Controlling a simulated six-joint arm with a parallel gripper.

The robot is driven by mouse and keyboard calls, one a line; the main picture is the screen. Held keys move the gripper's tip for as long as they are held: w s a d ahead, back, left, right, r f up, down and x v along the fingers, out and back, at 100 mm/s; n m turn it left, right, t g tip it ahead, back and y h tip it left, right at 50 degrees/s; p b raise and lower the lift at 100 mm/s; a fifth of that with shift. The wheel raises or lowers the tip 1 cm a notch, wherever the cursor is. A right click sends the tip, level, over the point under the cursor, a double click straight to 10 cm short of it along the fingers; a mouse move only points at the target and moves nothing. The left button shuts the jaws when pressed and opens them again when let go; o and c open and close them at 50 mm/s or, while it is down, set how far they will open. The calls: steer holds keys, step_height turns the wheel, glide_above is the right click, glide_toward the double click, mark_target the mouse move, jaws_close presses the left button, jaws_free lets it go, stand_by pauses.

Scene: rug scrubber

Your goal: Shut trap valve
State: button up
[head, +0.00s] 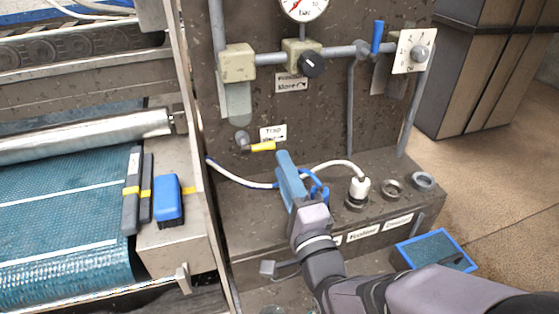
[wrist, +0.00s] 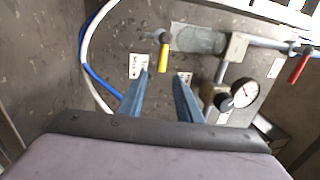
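The trap valve is a short pipe stub with a yellow lever (head: 262,146) on the dark panel, below the white "Trap" label (head: 272,132). In the head view the lever points right, about level. In the wrist view the yellow lever (wrist: 163,57) hangs down from its pivot just beyond my fingertips, with the Trap label (wrist: 138,67) to its left. My gripper (head: 301,168) is to the right of and below the lever in the head view. In the wrist view my gripper (wrist: 160,76) is open, with nothing between its blue fingers and no visible contact.
A pressure gauge (head: 304,6), a black knob (head: 312,64) and a blue lever (head: 377,37) sit higher on the panel. A blue brush (head: 168,200) lies left.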

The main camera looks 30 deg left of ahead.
steer(key=shift+b+v, duration=1.25)
steer(key=shift+b, duration=0.35)
steer(key=shift+d+f, duration=0.1)
steer(key=w+d+f+b, duration=0.1)
steer(key=d+b, duration=0.1)
steer(key=w+d+b, duration=0.1)
steer(key=d+b, duration=0.1)
steer(key=w+d+f+b, duration=0.1)
steer(key=d+b, duration=0.1)
steer(key=b, duration=0.1)
steer(key=shift+w+f, duration=0.1)
steer(key=shift+f, duration=0.2)
